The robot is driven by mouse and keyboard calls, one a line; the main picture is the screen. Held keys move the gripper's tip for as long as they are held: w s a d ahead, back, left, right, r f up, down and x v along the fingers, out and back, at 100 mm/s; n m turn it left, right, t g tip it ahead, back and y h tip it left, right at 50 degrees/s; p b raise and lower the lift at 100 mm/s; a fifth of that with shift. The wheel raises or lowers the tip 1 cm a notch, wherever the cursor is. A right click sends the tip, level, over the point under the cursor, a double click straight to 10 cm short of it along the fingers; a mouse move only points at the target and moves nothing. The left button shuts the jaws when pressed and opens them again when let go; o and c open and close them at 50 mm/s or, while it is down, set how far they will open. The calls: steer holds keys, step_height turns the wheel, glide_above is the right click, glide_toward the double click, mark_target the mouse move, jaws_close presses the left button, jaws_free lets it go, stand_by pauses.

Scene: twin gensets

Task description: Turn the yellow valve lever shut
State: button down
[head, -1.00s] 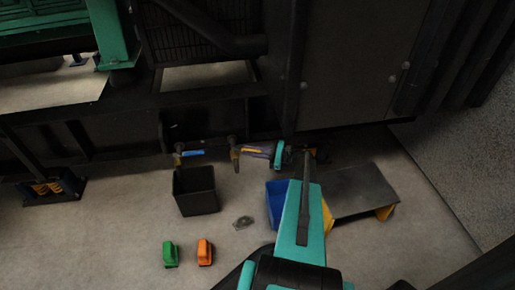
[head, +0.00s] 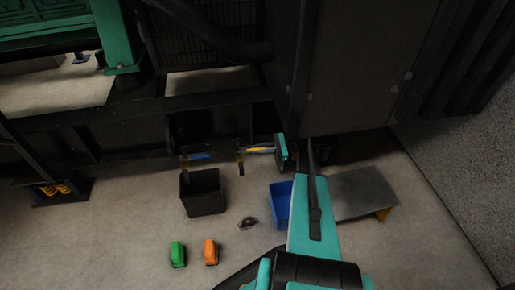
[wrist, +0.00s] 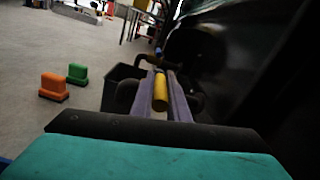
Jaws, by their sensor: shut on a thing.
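The yellow valve lever (head: 262,150) sticks out to the right from its dark pipe valve (head: 240,155), low on the machine frame in the head view. In the wrist view the yellow lever (wrist: 160,92) lies between the two long greyish-purple fingers of my gripper (wrist: 164,98). My gripper (head: 264,149) is shut on the lever, reaching it from the right. Its teal body (head: 281,150) stands just right of the lever's end. The exact finger contact is too small to see in the head view.
A second valve with a blue lever (head: 200,156) is to the left. A black bin (head: 203,193) and a blue bin (head: 280,205) stand below on the floor. Green (head: 177,254) and orange (head: 211,252) blocks stand nearer. A low grey platform (head: 360,192) is at right.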

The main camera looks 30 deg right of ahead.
steer(key=shift+s+d+g, duration=0.2)
steer(key=shift+d+g, duration=0.15)
steer(key=shift+g, duration=0.05)
steer(key=shift+a, duration=0.1)
steer(key=c, duration=1.7)
jaws_free()
steer(key=shift+w+a, duration=0.1)
